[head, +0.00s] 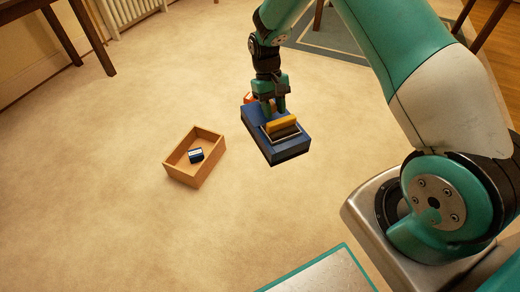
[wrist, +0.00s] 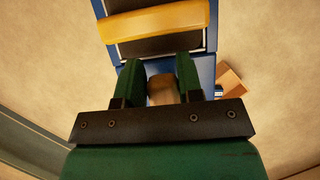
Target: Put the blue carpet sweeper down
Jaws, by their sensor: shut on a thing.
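The blue carpet sweeper (head: 258,133) is a flat blue box with a dark panel and a yellow bar across its top. My gripper (head: 273,108) comes down on its far part and is shut on it. In the wrist view, the green fingers (wrist: 161,85) close on a tan piece of the blue sweeper (wrist: 205,70). The yellow bar shows beyond the fingers there. The sweeper looks about level. I cannot tell whether its underside touches the carpet.
An open wooden box (head: 180,174) with a small blue-and-white item (head: 196,155) stands left of the sweeper. A red-orange thing (head: 249,98) shows partly behind the sweeper. A grey-bordered rug (head: 345,38) lies at the back. Bare carpet (head: 100,200) is wide at left.

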